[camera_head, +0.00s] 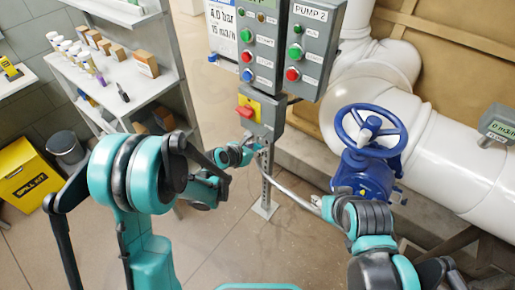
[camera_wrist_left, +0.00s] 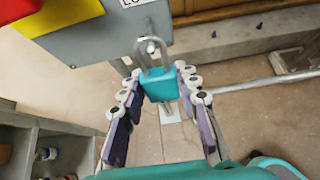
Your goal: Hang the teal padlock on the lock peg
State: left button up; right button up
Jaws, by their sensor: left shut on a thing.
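The teal padlock (camera_wrist_left: 158,88) is between the fingertips of my left gripper (camera_wrist_left: 160,80), which is shut on its body. The padlock is upright with its silver shackle at the top, just in front of the grey switch box. A small round metal end, apparently the lock peg (camera_wrist_left: 150,47), shows within the shackle's outline; I cannot tell whether the shackle is around it or only in front of it. In the head view my left gripper (camera_head: 242,153) is just below the grey switch box (camera_head: 262,128). My right gripper (camera_head: 322,206) is at lower right, its fingers unclear.
Pump button boxes (camera_head: 308,45) hang above the switch box with its red and yellow switch (camera_head: 248,108). A blue valve wheel (camera_head: 370,132) and white pipes stand at right. A shelf (camera_head: 125,90) with bottles and boxes is at left, near a yellow spill-kit bin (camera_head: 28,175).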

pick_arm(q)
jog(key=shift+w+d, duration=0.15)
jog(key=shift+w+d+f, duration=0.1)
jog(key=shift+w+d, duration=0.2)
jog(key=shift+w, duration=0.1)
jog(key=shift+w+d+f, duration=0.1)
jog(key=shift+w+f, duration=0.05)
dwell(0.5)
jog(key=shift+w+d+f, duration=0.1)
jog(key=shift+w+f, duration=0.05)
jog(key=shift+f, duration=0.05)
jog(key=shift+w+f, duration=0.15)
jog(key=shift+f, duration=0.15)
dwell(0.5)
jog(key=o, duration=1.2)
jog(key=shift+c, duration=0.2)
